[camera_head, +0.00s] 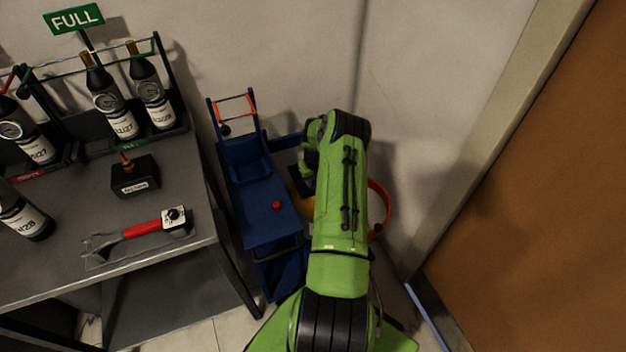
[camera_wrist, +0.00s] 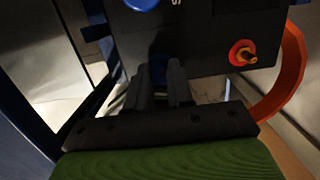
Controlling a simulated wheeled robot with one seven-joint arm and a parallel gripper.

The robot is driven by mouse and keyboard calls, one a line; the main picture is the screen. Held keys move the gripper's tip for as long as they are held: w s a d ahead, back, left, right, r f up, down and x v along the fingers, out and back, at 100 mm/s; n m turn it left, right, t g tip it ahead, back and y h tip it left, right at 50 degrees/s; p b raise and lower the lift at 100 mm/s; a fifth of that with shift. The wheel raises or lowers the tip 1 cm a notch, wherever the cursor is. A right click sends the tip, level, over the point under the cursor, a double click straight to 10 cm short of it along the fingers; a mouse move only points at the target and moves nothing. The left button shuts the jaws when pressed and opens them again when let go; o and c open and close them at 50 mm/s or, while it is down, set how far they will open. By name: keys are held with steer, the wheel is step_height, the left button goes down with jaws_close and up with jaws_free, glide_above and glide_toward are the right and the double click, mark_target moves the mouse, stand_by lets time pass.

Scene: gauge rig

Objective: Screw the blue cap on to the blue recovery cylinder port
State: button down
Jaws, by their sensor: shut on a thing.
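In the wrist view my gripper (camera_wrist: 160,85) has its two dark fingers close together, pointing at a dark panel (camera_wrist: 200,55). It is shut on a small dark blue piece, apparently the blue cap (camera_wrist: 158,69), mostly hidden between the fingertips. A bright blue round part (camera_wrist: 141,4) on the panel is cut off by the top edge. I cannot tell whether it is the blue port. A brass fitting with a red ring (camera_wrist: 243,54) sits on the panel's right side. In the head view my green arm hides the gripper and the panel's ports.
A blue cart (camera_head: 262,178) with a small red cap (camera_head: 276,205) on it stands left of my arm. An orange hoop (camera_head: 381,203) shows right of the arm. A grey bench (camera_head: 60,270) with bottles and a red-handled wrench (camera_head: 142,229) is at left; a brown door (camera_head: 540,220) at right.

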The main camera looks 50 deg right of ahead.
steer(key=m, duration=0.2)
steer(key=shift+m+p, duration=0.3)
steer(key=m, duration=0.2)
steer(key=shift+m+g+h, duration=0.3)
steer(key=shift+m+p, duration=0.3)
steer(key=shift+m, duration=0.5)
steer(key=shift+r+m+g+p, duration=0.1)
steer(key=shift+m+g+p, duration=0.3)
steer(key=shift+m+p, duration=1.2)
steer(key=shift+s+d, duration=0.1)
steer(key=shift+m, duration=0.4)
